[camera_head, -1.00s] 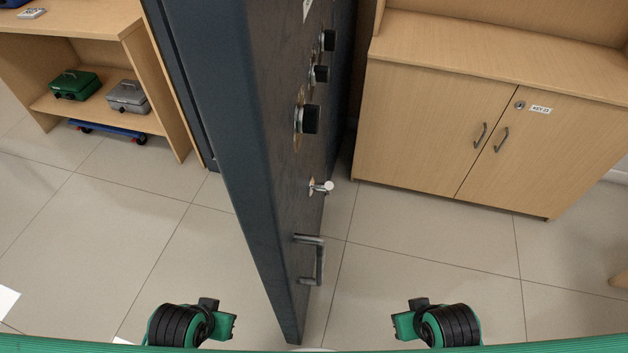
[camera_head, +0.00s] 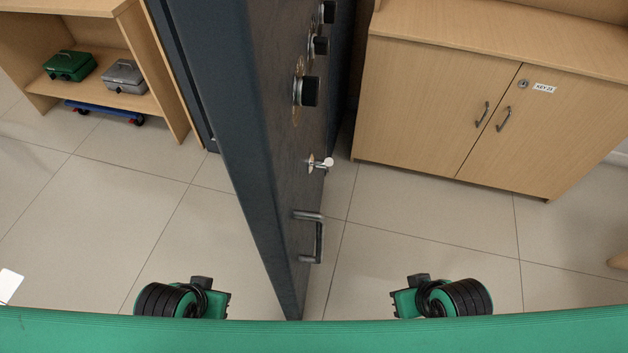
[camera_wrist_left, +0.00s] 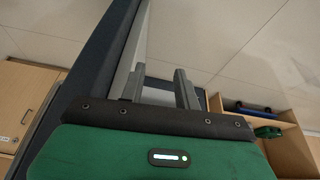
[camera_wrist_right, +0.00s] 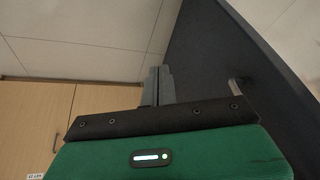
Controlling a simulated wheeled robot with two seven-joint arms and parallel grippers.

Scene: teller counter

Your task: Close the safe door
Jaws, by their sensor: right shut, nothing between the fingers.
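The dark blue-grey safe door (camera_head: 240,130) stands open, seen nearly edge-on in the middle of the head view. Its right face carries a bar handle (camera_head: 318,240), a silver key-like fitting (camera_head: 322,163) and several black knobs. My left gripper (camera_wrist_left: 160,82) shows in the left wrist view with its fingers apart and nothing between them; the door (camera_wrist_left: 100,45) is to the left there. My right gripper (camera_wrist_right: 157,85) is shut and empty in the right wrist view, with the door's dark face (camera_wrist_right: 215,60) to its right. Contact with the door cannot be told. The head view does not show the fingertips.
A wooden cabinet (camera_head: 430,110) with two closed doors stands to the right of the door. A wooden shelf (camera_head: 100,90) with a green box (camera_head: 70,66) and a grey box (camera_head: 124,75) stands at the left.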

